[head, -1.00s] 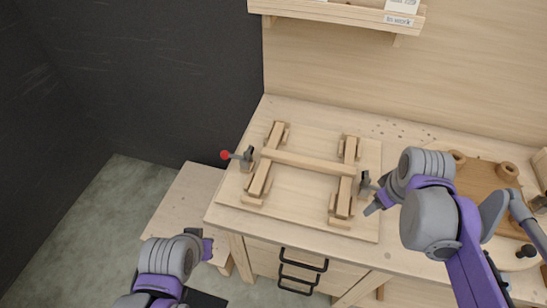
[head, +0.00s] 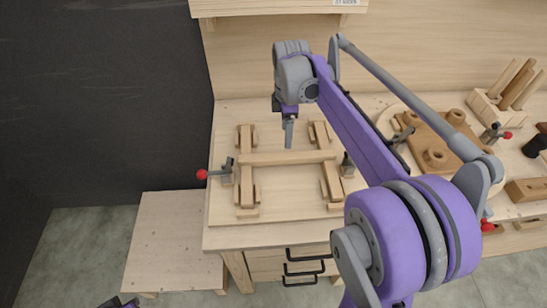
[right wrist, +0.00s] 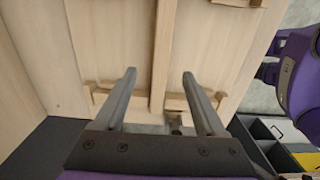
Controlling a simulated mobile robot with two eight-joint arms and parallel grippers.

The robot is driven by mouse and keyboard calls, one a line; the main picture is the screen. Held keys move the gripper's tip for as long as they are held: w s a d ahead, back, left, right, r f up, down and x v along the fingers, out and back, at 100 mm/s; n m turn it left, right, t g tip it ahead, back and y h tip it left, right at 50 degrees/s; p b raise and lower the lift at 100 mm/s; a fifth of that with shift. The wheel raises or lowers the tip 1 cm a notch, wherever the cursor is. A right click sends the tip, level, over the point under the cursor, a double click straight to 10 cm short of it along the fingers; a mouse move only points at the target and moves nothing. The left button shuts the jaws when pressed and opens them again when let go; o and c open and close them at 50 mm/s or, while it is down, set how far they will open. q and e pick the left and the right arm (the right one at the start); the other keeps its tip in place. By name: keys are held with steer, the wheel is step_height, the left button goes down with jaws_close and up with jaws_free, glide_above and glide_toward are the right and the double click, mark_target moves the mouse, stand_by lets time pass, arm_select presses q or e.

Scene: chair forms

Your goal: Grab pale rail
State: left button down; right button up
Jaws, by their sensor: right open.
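The pale rail (head: 284,158) is a plain wooden bar lying across two side pieces, the left side piece (head: 246,180) and the right side piece (head: 331,180). My right gripper (head: 288,146) points down just above and behind the rail's middle. In the right wrist view its open fingers (right wrist: 159,73) stand either side of the rail (right wrist: 162,45), with nothing held. It is unclear how far the fingertips are above the rail. Only a small tip of my left gripper (head: 121,303) shows at the bottom left edge; its jaws cannot be made out.
A red-knobbed clamp (head: 218,173) stands at the left of the wooden base board (head: 285,207), and a dark clamp (head: 347,165) stands at its right. A round board (head: 400,113) with wooden parts lies right. A low side table (head: 175,235) stands left.

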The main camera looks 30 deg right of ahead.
glide_above(287, 155)
step_height(287, 155, down, 4)
steer(key=shift+f, duration=3)
jaws_close()
